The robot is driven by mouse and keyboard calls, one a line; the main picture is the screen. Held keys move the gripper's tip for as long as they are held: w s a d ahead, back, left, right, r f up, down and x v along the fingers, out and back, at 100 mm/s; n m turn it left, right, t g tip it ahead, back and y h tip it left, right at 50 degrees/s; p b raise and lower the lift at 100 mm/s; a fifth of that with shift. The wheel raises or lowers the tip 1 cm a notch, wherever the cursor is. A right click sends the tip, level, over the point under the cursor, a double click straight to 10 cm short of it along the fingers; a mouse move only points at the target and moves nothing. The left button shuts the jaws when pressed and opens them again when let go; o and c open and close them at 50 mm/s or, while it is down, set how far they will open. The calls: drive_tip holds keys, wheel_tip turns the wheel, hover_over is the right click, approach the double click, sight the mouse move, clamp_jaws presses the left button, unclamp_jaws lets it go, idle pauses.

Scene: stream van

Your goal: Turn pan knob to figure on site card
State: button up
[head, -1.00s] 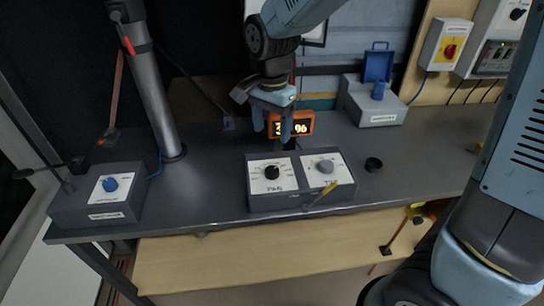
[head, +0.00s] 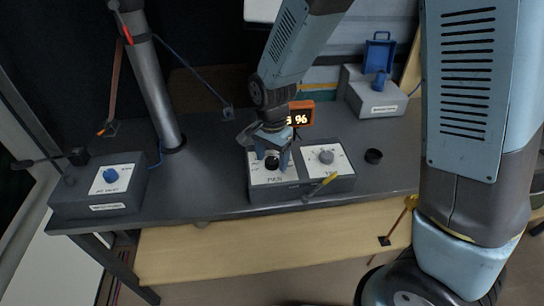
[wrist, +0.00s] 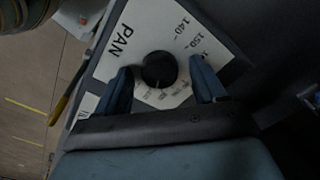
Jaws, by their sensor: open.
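The black pan knob (head: 272,164) sits on the left white dial plate of a grey control box (head: 300,198), marked PAN. My gripper (head: 271,160) is lowered over that dial with its fingers apart. In the wrist view the round knob (wrist: 159,70) lies between the two open fingers (wrist: 161,82), with a gap on each side. I cannot make out a site card.
An orange lit display (head: 301,114) stands behind, partly hidden by my arm.

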drive_tip(key=shift+c, duration=0.5)
drive_tip(key=c, duration=1)
drive_tip(key=shift+o, duration=0.2)
drive_tip(key=n, duration=0.5)
drive_tip(key=shift+n, duration=0.3)
drive_tip(key=n, duration=1.1)
drive_tip(key=shift+n, duration=0.4)
drive_tip(key=n, duration=0.5)
drive_tip(key=shift+n, duration=0.4)
